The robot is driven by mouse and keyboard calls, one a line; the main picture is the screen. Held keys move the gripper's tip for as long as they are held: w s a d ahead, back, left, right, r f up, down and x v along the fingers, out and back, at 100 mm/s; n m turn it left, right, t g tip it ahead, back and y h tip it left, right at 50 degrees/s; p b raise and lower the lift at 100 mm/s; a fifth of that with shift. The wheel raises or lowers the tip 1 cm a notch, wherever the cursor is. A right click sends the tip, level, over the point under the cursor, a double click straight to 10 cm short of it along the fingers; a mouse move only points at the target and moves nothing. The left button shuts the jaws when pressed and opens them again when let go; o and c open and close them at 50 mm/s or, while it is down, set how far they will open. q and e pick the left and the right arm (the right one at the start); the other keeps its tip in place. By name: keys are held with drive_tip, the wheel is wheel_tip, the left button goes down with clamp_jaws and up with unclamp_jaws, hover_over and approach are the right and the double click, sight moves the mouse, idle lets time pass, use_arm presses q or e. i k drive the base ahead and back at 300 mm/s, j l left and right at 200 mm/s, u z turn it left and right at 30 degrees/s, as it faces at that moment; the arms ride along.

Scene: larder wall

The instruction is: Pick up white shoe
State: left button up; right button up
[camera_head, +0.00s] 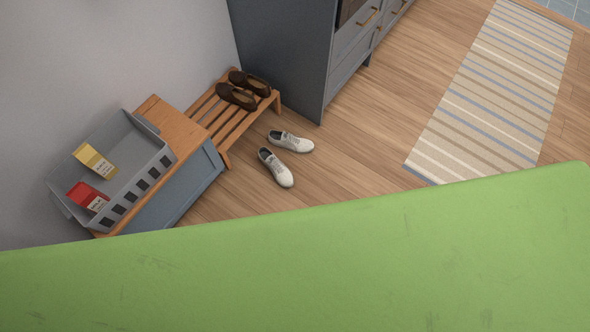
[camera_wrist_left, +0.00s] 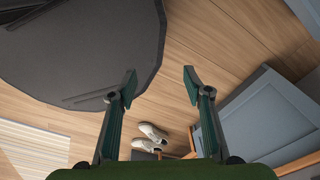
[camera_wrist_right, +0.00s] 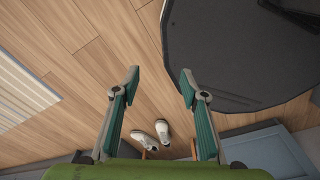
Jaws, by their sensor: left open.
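Two white shoes lie on the wooden floor in the head view. One white shoe (camera_head: 290,141) is close to the shoe rack, and the other white shoe (camera_head: 276,168) is just below it in the picture. The pair also shows small and distant in the left wrist view (camera_wrist_left: 152,131) and in the right wrist view (camera_wrist_right: 163,131). My left gripper (camera_wrist_left: 159,80) is open and empty, well away from the shoes. My right gripper (camera_wrist_right: 159,79) has its fingers apart with nothing between them, also away from the shoes. Neither gripper shows in the head view.
A wooden slatted rack (camera_head: 206,111) holds brown shoes (camera_head: 237,96). A blue cabinet (camera_head: 190,188) beside it carries a grey crate (camera_head: 121,150) with a yellow box (camera_head: 95,160) and a red box (camera_head: 87,197). A tall grey-blue cupboard (camera_head: 285,60) stands behind. A striped rug (camera_head: 497,85) lies right; floor between is clear.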

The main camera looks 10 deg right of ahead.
sight(276, 166)
drive_tip(key=u, duration=0.25)
drive_tip(key=i+l+u, duration=0.1)
drive_tip(key=l+u, duration=0.25)
drive_tip(key=u, duration=0.15)
drive_tip(key=i+l+u, duration=0.1)
drive_tip(key=l+u, duration=0.25)
drive_tip(key=u, duration=0.15)
drive_tip(key=l+u, duration=0.45)
drive_tip(key=k+j, duration=0.05)
